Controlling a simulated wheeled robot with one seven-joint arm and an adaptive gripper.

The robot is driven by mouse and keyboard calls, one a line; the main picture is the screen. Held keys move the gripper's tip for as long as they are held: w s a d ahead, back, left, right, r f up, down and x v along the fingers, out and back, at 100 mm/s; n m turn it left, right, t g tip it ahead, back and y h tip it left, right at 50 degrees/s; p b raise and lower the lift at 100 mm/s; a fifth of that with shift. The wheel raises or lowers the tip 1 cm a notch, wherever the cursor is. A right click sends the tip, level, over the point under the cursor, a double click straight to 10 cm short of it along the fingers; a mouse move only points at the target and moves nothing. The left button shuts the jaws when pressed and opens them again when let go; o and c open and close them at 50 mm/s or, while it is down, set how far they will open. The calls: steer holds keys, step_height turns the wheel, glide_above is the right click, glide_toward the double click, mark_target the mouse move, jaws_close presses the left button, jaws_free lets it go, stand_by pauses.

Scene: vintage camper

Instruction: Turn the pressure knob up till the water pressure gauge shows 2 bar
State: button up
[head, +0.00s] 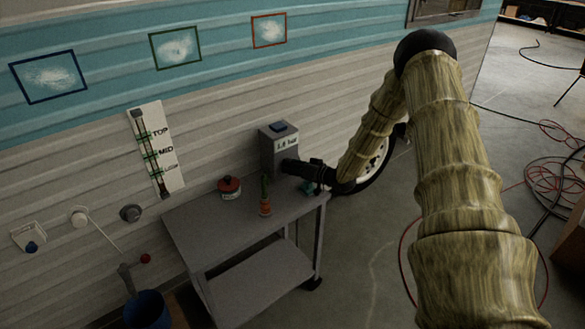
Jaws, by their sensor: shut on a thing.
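The box stands against the camper wall at the back of a grey cart. My gripper (290,167) comes in from the right, with its black fingers at the lower front of the box, just below the display. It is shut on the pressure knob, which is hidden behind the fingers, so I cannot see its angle.
The grey cart (217,226) holds a red-topped tin (229,187), a small orange-and-green item (265,196) and a teal item (309,187) close under my gripper. A blue bucket (147,310) stands at lower left. Cables (562,175) lie on the floor at right.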

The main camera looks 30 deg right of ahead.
steer(key=shift+d, duration=0.15)
steer(key=o, duration=1)
steer(key=shift+o, duration=0.2)
steer(key=v, duration=1.2)
